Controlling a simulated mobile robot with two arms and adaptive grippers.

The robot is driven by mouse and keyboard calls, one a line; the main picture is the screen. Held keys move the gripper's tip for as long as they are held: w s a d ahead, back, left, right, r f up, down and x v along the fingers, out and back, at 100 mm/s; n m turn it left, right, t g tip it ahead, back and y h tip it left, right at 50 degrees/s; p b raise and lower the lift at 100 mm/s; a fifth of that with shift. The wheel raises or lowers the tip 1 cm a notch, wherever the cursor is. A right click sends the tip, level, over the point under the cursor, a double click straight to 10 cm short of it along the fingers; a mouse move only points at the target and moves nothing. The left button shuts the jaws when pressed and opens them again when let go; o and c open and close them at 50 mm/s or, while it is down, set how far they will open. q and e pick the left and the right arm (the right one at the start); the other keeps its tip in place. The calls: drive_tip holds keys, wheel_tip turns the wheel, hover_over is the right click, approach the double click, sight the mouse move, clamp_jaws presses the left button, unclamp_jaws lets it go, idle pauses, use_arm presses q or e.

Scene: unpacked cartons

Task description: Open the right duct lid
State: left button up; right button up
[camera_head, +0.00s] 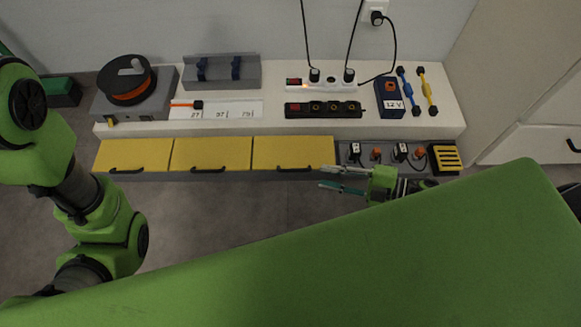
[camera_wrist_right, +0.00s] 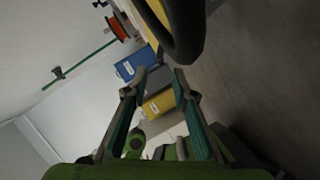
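The right duct lid (camera_head: 293,152) is the rightmost of three yellow lids and lies closed, with a black bow handle (camera_head: 294,169) on its front edge. My right gripper (camera_head: 322,177) is open and empty, just right of that handle, with its fingers pointing left. In the right wrist view a large black curved bar (camera_wrist_right: 184,30), apparently the handle, is close ahead of the open fingertips (camera_wrist_right: 160,75). The fingers do not seem to enclose it. My left arm shows at the left, but its gripper is out of view.
The middle lid (camera_head: 211,153) and left lid (camera_head: 133,155) are closed. Right of them an uncovered duct section holds plugs (camera_head: 376,153) and a yellow slotted piece (camera_head: 446,158). Behind stand a black power strip (camera_head: 323,110), a blue 12 V box (camera_head: 389,97) and an orange spool (camera_head: 128,82).

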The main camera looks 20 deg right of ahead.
sight(301, 171)
drive_tip(key=b+x, duration=0.4)
drive_tip(key=x, duration=0.6)
drive_tip(key=shift+w+r, duration=0.1)
drive_tip(key=shift+w, duration=0.05)
clamp_jaws()
